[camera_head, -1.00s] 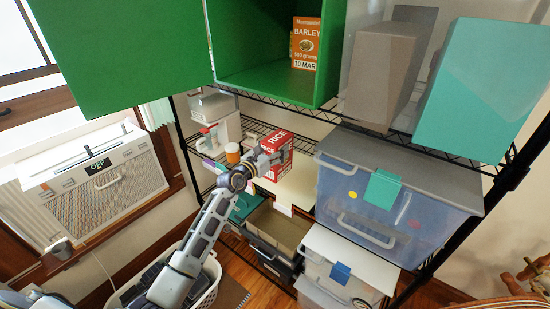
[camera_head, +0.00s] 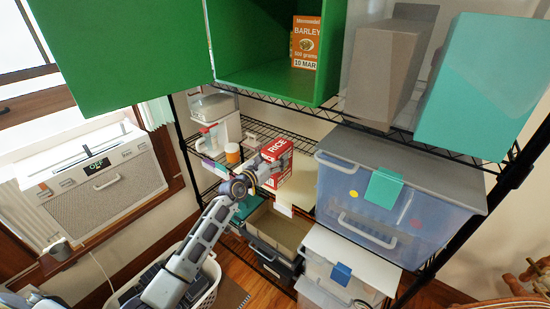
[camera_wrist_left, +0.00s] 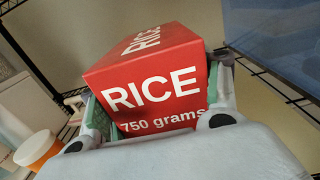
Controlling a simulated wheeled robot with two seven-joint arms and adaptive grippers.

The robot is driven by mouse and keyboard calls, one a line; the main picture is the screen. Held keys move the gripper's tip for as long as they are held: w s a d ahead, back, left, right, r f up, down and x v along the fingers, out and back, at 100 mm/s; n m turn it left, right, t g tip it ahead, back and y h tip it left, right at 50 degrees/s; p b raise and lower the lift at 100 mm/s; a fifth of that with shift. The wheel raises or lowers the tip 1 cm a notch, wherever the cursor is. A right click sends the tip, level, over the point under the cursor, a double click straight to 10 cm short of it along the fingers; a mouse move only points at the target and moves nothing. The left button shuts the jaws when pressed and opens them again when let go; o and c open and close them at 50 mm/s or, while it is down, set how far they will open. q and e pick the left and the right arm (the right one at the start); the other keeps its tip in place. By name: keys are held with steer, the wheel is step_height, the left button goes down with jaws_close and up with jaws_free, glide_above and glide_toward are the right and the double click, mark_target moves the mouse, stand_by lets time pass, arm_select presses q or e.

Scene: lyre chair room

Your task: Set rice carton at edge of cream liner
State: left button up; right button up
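A red and white rice carton (camera_head: 278,162) is in my left gripper (camera_head: 262,174), over the middle shelf. In the left wrist view the carton (camera_wrist_left: 150,80) lies between the two green-padded fingers (camera_wrist_left: 158,98), its "RICE 750 grams" face toward the camera. The fingers are closed against its sides. The cream liner (camera_head: 301,184) lies on the shelf just right of and below the carton. The carton and arm hide part of the liner. I cannot tell whether the carton's underside touches it. My right gripper is out of view.
A clear storage bin (camera_head: 340,190) closes off the right side. A green cabinet box (camera_head: 255,72) with a barley carton (camera_head: 305,45) is above. An open bin (camera_head: 277,228) is below.

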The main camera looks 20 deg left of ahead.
arm_select(q)
steer(key=o, duration=0.4)
steer(key=shift+s+r, duration=0.1)
steer(key=shift+r, duration=0.05)
steer(key=v, duration=1.2)
stand_by(0.6)
stand_by(0.7)
